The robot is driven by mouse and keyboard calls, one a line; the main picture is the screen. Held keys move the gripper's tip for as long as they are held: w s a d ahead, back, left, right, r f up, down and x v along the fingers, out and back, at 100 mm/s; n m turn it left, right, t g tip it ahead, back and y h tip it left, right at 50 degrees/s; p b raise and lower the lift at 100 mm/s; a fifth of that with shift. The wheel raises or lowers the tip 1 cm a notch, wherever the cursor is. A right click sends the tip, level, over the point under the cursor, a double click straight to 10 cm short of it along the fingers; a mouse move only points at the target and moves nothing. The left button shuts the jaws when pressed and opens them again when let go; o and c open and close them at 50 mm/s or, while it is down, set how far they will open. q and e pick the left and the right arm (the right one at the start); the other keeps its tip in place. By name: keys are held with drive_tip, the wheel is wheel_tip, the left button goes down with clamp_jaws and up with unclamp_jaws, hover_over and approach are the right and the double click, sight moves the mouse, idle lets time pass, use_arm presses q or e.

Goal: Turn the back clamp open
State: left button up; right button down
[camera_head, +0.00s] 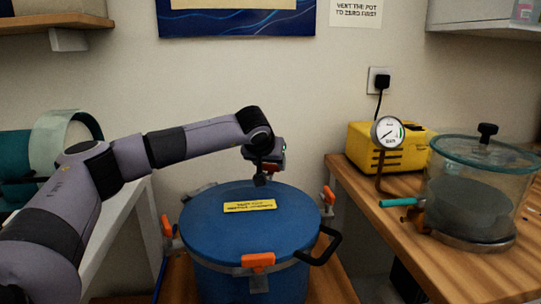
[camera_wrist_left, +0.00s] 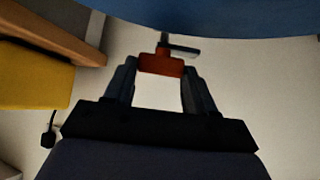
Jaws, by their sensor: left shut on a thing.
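The blue pot (camera_head: 235,235) stands with its lid on in the head view, a yellow label on top. The back clamp, with its orange handle (camera_wrist_left: 161,63), is at the pot's far rim and mostly hidden by my gripper in the head view. In the left wrist view the handle sits between the fingertips. My left gripper (camera_head: 262,180) reaches over the far rim, pointing down, and is shut on this handle. My right gripper is in neither view.
Other orange clamps sit at the pot's front (camera_head: 258,262), left (camera_head: 166,227) and right (camera_head: 328,195). A black handle (camera_head: 325,248) sticks out at right. The right bench holds a yellow pump (camera_head: 385,158), a gauge (camera_head: 388,133) and a glass chamber (camera_head: 470,195). The wall is close behind.

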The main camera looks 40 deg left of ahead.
use_arm(q)
drive_tip(key=o, duration=1)
drive_tip(key=shift+o, duration=0.2)
drive_tip(key=shift+v, duration=3.55)
